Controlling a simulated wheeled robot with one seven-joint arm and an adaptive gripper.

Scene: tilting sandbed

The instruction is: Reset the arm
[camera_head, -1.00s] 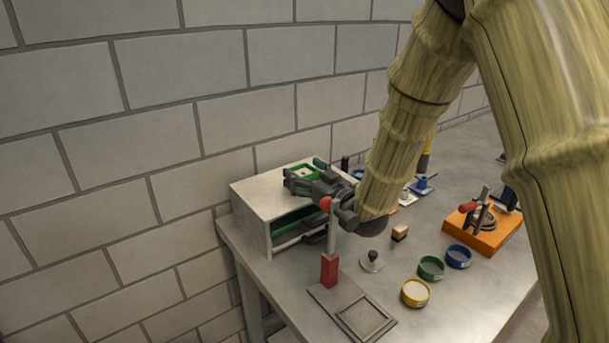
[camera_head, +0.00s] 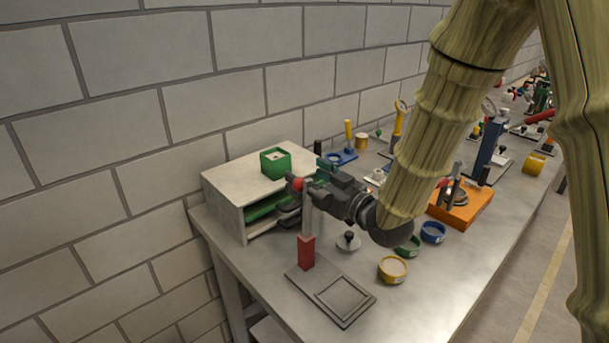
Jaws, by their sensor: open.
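My gripper (camera_head: 297,178) is open at the end of my bent arm. It is in the middle of the head view, above the workbench (camera_head: 270,317) and in front of the shelf box. The red ball (camera_head: 298,185) of an upright lever on a red block (camera_head: 306,252) shows right at the fingers. I cannot tell whether they touch it. No held object shows between the fingers.
A pale shelf box (camera_head: 222,187) carries a green box (camera_head: 275,163). Yellow (camera_head: 393,270), green (camera_head: 408,249) and blue (camera_head: 433,233) cups, a knobbed disc (camera_head: 348,241) and an orange fixture (camera_head: 460,209) stand near my arm. The bench's front right is clear.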

